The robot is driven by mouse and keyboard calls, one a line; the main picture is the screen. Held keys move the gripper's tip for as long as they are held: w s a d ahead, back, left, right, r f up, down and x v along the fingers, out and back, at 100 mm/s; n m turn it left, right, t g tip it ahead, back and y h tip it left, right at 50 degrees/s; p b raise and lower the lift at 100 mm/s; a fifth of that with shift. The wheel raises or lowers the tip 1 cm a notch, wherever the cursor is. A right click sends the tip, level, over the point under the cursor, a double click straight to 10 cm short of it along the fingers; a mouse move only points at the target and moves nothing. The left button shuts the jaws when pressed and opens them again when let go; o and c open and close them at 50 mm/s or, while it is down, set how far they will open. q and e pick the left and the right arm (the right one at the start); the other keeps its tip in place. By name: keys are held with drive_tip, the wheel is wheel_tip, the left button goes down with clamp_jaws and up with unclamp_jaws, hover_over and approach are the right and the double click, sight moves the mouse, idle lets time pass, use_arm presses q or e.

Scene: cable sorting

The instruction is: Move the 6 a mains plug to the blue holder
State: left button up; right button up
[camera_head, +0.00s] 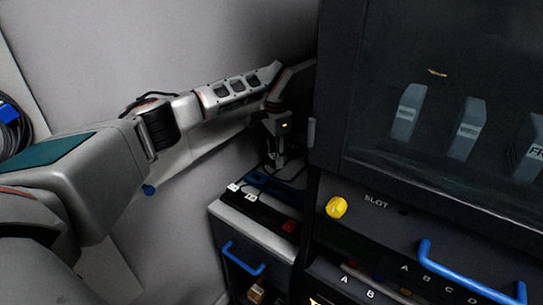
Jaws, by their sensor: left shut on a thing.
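My left gripper (280,160) is above the back of a small dark-topped cabinet, beside the large machine. It is shut on a small dark thing, mostly hidden by the fingers; I cannot tell from this view whether it is the 6 A mains plug. A thin dark cable curves near the fingertips. A dark blue strip (262,182) lies on the cabinet top just below and left of the gripper; I cannot tell whether it is the blue holder. My right gripper is out of view.
The cabinet (252,232) has small white labels, a red piece (290,226) on top and a blue handle (243,259). The large dark machine (342,130) with a glass front, yellow knob (336,207) and blue handle (470,270) stands close on the right. A coiled cable hangs far left.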

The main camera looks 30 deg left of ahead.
sight(274, 166)
use_arm(q)
drive_tip(key=f+n, duration=0.1)
drive_tip(key=n, duration=0.2)
drive_tip(key=shift+w+a+f, duration=0.2)
drive_tip(key=shift+w+f, duration=0.15)
drive_tip(key=shift+w, duration=0.05)
drive_tip(key=n, duration=0.2)
drive_tip(key=n+b, duration=0.1)
drive_tip(key=shift+a+f, duration=0.25)
drive_tip(key=shift+f, duration=0.1)
drive_tip(key=shift+f+b, duration=1.05)
drive_tip(key=shift+f, duration=0.3)
drive_tip(key=shift+f+b, duration=0.6)
drive_tip(key=shift+f, duration=0.15)
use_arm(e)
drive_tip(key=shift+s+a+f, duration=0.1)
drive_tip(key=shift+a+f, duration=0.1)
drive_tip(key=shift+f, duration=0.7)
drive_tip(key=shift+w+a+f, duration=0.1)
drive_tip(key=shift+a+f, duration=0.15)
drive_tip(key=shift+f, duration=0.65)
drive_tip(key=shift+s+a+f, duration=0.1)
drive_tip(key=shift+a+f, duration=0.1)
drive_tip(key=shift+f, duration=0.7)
use_arm(q)
drive_tip(key=shift+p, duration=0.9)
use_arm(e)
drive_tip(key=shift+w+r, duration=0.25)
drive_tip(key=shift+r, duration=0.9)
